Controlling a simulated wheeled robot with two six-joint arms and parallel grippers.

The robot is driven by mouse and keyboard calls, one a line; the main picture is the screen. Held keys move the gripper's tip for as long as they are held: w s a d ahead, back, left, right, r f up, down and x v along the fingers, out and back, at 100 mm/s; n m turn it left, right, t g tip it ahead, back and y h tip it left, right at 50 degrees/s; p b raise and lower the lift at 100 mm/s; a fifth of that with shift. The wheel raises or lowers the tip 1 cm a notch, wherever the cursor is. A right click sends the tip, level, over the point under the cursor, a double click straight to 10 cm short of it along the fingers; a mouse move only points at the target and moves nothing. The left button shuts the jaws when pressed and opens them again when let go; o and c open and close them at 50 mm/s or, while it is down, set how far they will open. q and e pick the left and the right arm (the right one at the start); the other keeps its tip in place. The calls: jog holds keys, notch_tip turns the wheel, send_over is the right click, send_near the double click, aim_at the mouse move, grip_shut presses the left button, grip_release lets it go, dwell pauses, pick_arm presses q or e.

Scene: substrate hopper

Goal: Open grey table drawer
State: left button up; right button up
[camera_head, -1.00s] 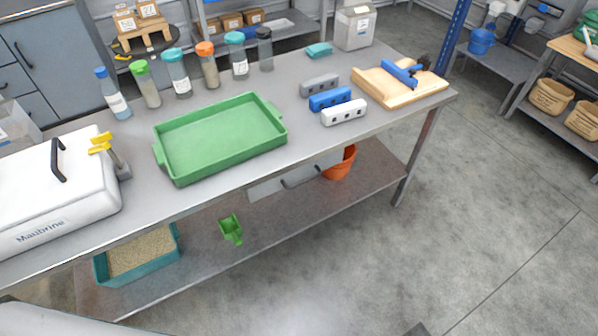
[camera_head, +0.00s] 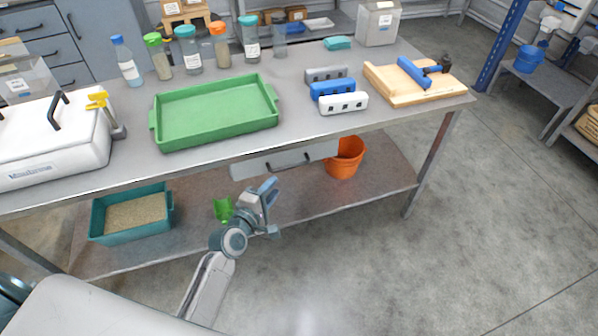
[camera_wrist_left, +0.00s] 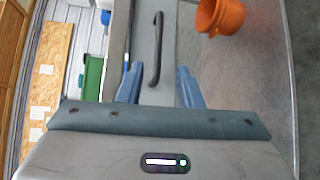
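The grey drawer (camera_head: 287,158) hangs under the front edge of the grey table (camera_head: 200,155). Its front looks flush with the table edge. In the left wrist view its dark bar handle (camera_wrist_left: 156,50) stands out from the grey drawer front (camera_wrist_left: 143,35). My left gripper (camera_head: 272,208) is below and in front of the drawer in the head view. Its blue fingers are spread apart and empty. In the left wrist view the open gripper (camera_wrist_left: 159,86) faces the drawer, with the handle lying ahead between the fingers, apart from them. My right gripper is not in view.
On the lower shelf stand an orange bucket (camera_head: 344,160), a green scoop (camera_head: 223,209) and a teal bin (camera_head: 132,216) of grain. A green tray (camera_head: 215,112), a white box (camera_head: 50,145) and several bottles sit on the tabletop. The floor to the right is clear.

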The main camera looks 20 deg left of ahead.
aim_at(289, 168)
pick_arm(q)
jog(key=shift+b+x, duration=0.3)
jog(key=shift+x, duration=5.1)
jog(key=shift+r, duration=0.1)
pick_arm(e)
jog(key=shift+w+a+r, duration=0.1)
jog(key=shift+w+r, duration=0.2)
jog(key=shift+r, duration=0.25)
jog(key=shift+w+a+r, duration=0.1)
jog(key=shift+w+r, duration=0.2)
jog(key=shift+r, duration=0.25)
pick_arm(q)
jog(key=shift+c, duration=0.2)
grip_shut()
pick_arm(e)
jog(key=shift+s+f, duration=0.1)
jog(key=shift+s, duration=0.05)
